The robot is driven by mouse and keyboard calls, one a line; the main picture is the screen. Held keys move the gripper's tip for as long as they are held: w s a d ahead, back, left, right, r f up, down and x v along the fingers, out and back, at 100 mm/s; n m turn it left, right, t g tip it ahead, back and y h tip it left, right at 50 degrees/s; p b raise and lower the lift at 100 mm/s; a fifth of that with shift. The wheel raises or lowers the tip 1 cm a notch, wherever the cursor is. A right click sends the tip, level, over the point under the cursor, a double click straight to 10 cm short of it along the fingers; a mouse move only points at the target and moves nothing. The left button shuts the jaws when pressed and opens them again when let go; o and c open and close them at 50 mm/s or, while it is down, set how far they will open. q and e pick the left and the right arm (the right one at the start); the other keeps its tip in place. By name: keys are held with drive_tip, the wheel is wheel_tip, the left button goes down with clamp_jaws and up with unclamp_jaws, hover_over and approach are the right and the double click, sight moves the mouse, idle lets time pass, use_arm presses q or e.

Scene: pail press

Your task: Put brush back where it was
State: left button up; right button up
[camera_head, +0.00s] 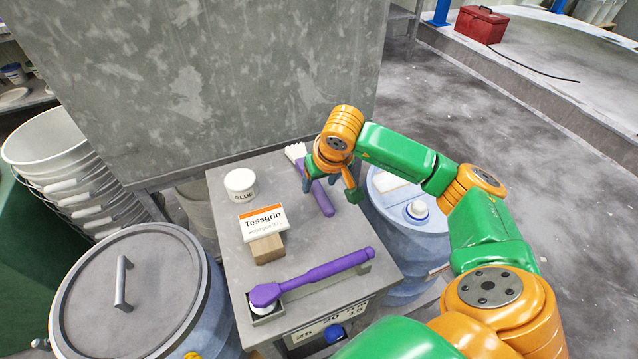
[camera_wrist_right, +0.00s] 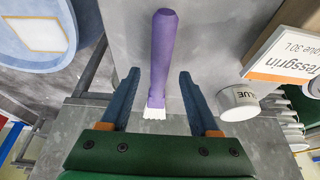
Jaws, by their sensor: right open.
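The brush (camera_head: 322,196), with a purple handle and pale bristles, lies on the grey worktop at its far right side. In the wrist view the brush (camera_wrist_right: 163,60) shows between the spread fingers, bristles toward the gripper's base. My right gripper (camera_head: 331,190) is open and empty over the brush and hides part of it in the head view. It also shows in the wrist view (camera_wrist_right: 158,75). I cannot tell how far the fingers are above the worktop. My left gripper is not in view.
The worktop (camera_head: 222,215) also holds a white glue tub (camera_head: 240,184), a Tessgrin sign (camera_head: 263,222) on a wooden block (camera_head: 267,249) and a purple lever (camera_head: 318,272) in front. A lidded drum (camera_head: 130,290) stands left, a blue barrel (camera_head: 405,215) right. A tall grey panel rises behind.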

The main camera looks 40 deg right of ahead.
drive_tip(key=d+p+v, duration=0.1)
drive_tip(key=v, duration=0.9)
drive_tip(key=shift+a, duration=0.45)
drive_tip(key=shift+s, duration=0.1)
